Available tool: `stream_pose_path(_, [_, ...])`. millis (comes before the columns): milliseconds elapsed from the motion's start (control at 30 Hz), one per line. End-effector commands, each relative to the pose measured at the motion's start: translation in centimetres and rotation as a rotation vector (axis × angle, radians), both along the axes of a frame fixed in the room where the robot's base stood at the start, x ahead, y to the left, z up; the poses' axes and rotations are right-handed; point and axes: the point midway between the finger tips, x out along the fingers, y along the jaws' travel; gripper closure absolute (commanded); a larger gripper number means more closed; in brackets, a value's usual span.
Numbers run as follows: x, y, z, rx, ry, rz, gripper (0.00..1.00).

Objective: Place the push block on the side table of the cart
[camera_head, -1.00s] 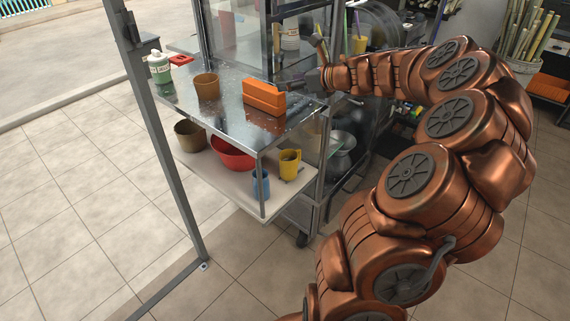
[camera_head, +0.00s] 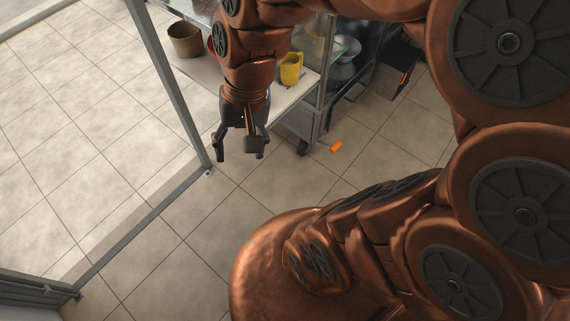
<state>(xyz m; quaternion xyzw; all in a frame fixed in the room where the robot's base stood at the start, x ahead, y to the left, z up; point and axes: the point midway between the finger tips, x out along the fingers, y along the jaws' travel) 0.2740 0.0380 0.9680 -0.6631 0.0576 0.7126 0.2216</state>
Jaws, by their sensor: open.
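A small orange piece (camera_head: 336,146) lies on the tiled floor just right of the cart's caster; I cannot tell whether it is the push block. The cart's side table (camera_head: 197,9) shows only a sliver of its metal top at the upper edge of the view; most of it is cut off or behind my arm. My gripper (camera_head: 239,156) points down in front of the lower shelf, left of the orange piece and apart from it. Its fingers are spread and nothing shows between them.
The lower shelf (camera_head: 203,72) holds a brown pot (camera_head: 185,40) and a yellow mug (camera_head: 291,69). A grey metal post (camera_head: 170,90) stands left of my gripper. The caster (camera_head: 303,147) is close by on the right. Floor in front is clear.

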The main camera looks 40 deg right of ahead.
Motion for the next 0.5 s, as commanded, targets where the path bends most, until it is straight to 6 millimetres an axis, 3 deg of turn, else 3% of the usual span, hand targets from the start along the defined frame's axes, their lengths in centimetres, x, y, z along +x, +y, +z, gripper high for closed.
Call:
stream_pose_path(100, [-4.4, -1.5, -1.0, -0.111, 0.033, 0.215, 0.38])
stream_pose_path(200, [-6.9, -2.8, -1.5, -0.167, 0.065, 0.334, 0.38])
stream_pose_path(333, [-8.2, -3.7, -1.7, -0.200, 0.081, 0.407, 0.38])
stream_pose_path(500, [-8.4, -3.9, -1.8, -0.205, 0.084, 0.420, 0.38])
